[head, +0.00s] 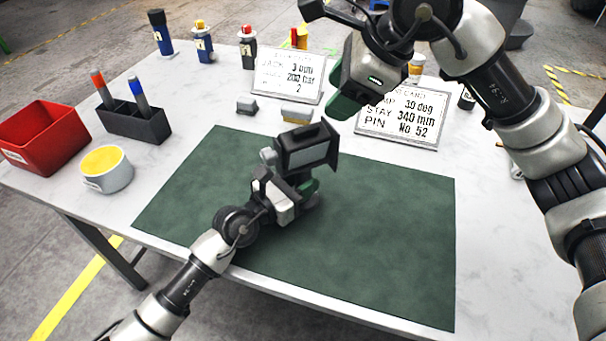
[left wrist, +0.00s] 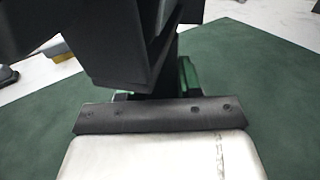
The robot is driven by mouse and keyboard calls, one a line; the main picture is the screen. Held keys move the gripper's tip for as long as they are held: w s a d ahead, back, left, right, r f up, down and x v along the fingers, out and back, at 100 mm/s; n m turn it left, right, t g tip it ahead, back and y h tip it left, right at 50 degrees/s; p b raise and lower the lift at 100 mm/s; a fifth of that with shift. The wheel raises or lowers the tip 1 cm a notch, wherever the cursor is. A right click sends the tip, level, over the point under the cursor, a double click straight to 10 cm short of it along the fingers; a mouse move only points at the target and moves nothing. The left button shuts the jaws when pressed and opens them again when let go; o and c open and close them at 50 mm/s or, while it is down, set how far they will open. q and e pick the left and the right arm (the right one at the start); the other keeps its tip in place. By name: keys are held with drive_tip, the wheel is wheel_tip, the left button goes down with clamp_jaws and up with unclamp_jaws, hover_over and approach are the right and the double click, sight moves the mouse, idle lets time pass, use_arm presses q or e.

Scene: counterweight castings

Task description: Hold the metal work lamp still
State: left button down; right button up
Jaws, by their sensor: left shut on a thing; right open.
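The metal work lamp (head: 307,147), dark with a boxy head and a paler front panel, stands over the green mat (head: 380,240) in the head view. My left gripper (head: 306,188) is shut on it low down, below the lamp head. In the left wrist view the lamp (left wrist: 120,35) fills the upper left as a dark shape, with a bit of green gripper finger (left wrist: 187,75) beside it. The gripped part and the lamp's foot are mostly hidden. My right gripper (head: 346,102) is open and empty, above and to the right of the lamp, apart from it.
A red bin (head: 45,135), a cup with yellow contents (head: 106,170) and a black pen holder (head: 135,125) stand at the left. The mat's right part is clear.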

sight(307, 129)
drive_tip(key=shift+o, duration=1.1)
drive_tip(key=shift+a+r, duration=0.1)
drive_tip(key=shift+o, duration=0.8)
drive_tip(key=shift+s+a+r+m, duration=0.15)
drive_tip(key=shift+m, duration=0.55)
drive_tip(key=w+a+f+m+h, duration=0.1)
drive_tip(key=f+m, duration=0.2)
drive_tip(key=a+f+m+h, duration=0.1)
drive_tip(key=f+m, duration=0.1)
drive_tip(key=m, duration=0.2)
drive_tip(key=w+a+f+m+h, duration=0.1)
drive_tip(key=a+f+m, duration=0.1)
drive_tip(key=f+m, duration=0.1)
drive_tip(key=shift+w+a+f+t, duration=0.1)
drive_tip(key=shift+w+f+t, duration=0.2)
drive_tip(key=shift+t, duration=0.1)
drive_tip(key=shift+c, duration=0.2)
